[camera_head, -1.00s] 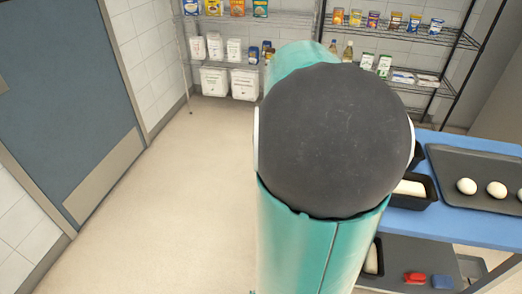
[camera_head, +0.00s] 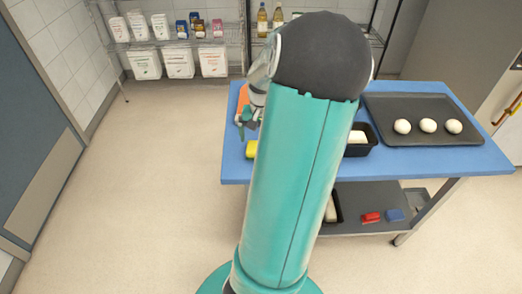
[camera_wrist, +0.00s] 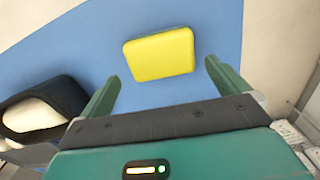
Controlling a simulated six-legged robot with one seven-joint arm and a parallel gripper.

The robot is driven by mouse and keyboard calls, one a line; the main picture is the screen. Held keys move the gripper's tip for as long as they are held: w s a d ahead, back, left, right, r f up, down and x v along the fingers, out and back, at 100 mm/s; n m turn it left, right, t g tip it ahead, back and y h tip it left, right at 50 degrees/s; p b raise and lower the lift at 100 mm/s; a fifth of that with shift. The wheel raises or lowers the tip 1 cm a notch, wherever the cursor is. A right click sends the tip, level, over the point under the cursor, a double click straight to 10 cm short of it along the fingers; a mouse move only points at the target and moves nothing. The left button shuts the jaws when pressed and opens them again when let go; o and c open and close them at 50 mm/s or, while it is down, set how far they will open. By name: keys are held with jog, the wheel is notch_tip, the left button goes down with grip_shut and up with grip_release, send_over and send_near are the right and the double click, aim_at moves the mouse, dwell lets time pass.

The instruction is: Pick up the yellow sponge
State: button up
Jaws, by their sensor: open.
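The yellow sponge (camera_head: 251,149) lies on the blue table (camera_head: 235,170) near its left front corner in the head view. In the wrist view the sponge (camera_wrist: 159,54) is a rounded yellow block on the blue top, just beyond and between the fingertips. My gripper (camera_wrist: 160,82) is open and empty, with its two green fingers apart. In the head view my gripper (camera_head: 246,122) is above the table's left end, behind the sponge, partly hidden by my arm.
A black pan with dough (camera_wrist: 45,105) sits left of the sponge in the wrist view. A dark tray (camera_head: 445,138) with three white balls is at the table's right. An orange item (camera_head: 243,95) lies at the back left. Red (camera_head: 371,217) and blue (camera_head: 394,215) items lie on the lower shelf.

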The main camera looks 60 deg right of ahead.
jog(key=f, duration=0.5)
jog(key=shift+a+f, duration=0.1)
jog(key=shift+a, duration=0.15)
jog(key=shift+c, duration=0.2)
jog(key=c, duration=0.8)
jog(key=shift+o, duration=0.2)
jog(key=shift+r, duration=0.7)
jog(key=s+d+r, duration=0.4)
jog(key=s+r, duration=0.7)
jog(key=s, duration=0.2)
jog(key=shift+s+d+r, duration=0.15)
jog(key=shift+r, duration=0.2)
